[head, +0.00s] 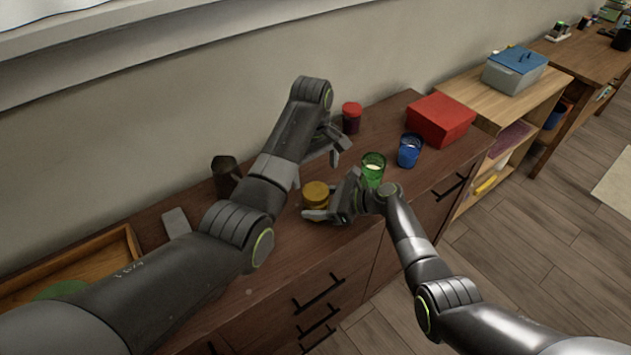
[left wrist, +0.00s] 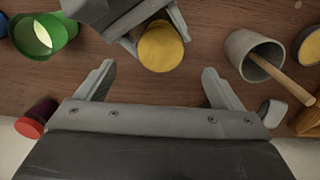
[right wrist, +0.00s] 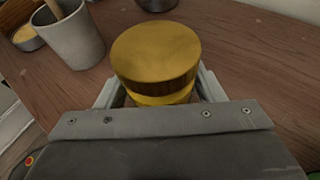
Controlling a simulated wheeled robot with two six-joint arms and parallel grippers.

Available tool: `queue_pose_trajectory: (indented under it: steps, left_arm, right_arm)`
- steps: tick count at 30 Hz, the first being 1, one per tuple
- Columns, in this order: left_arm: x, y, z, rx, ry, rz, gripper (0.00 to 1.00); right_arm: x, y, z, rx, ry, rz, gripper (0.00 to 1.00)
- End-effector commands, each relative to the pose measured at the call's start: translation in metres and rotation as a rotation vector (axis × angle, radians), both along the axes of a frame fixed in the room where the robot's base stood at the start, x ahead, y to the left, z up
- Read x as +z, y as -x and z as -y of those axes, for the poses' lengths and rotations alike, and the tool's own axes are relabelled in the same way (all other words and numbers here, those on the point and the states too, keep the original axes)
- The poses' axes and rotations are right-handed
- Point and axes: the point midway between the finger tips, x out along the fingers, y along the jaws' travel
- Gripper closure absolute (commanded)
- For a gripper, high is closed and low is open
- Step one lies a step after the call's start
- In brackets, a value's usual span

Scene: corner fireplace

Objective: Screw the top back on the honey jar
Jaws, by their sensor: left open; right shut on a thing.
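The honey jar (head: 316,203) stands on the brown wooden cabinet top, with a round gold top (head: 316,188) on it. The top also shows in the left wrist view (left wrist: 161,46) and the right wrist view (right wrist: 156,52). I cannot tell how tightly it is seated. My right gripper (head: 322,212) is shut on the jar, its fingers on either side below the top. My left gripper (head: 336,146) is open and empty, behind and above the jar. In the left wrist view its fingers (left wrist: 156,82) are spread, apart from the top.
A green glass (head: 373,170) and a blue glass (head: 410,152) stand right of the jar. A red-topped jar (head: 352,116) and red box (head: 440,118) are behind. A wooden tray (head: 75,262) is far left.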

Motion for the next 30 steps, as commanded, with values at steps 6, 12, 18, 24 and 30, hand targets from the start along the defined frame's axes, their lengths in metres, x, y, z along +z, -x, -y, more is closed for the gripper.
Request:
queue_pose_trajectory:
  steps: [6,12,18,24,30]
  left_arm:
    - [0.040,-0.001,-0.001,0.001,0.000,0.002,0.12]
    - [0.053,-0.001,-0.002,0.001,0.000,0.000,0.12]
    - [0.054,-0.001,-0.002,0.001,-0.001,-0.001,0.12]
    - [0.054,-0.001,-0.002,0.001,-0.001,-0.001,0.12]
    - [0.054,-0.001,-0.002,0.001,-0.001,-0.001,0.12]
  right_arm:
    - [0.001,-0.001,0.000,0.000,-0.002,0.001,1.00]
    - [0.001,-0.001,0.000,0.000,-0.002,0.001,1.00]
    - [0.001,-0.001,0.000,0.000,-0.002,0.001,1.00]
    - [0.001,0.000,0.000,0.000,-0.001,0.001,0.21]
    - [0.000,0.000,0.000,0.000,-0.001,0.000,0.13]
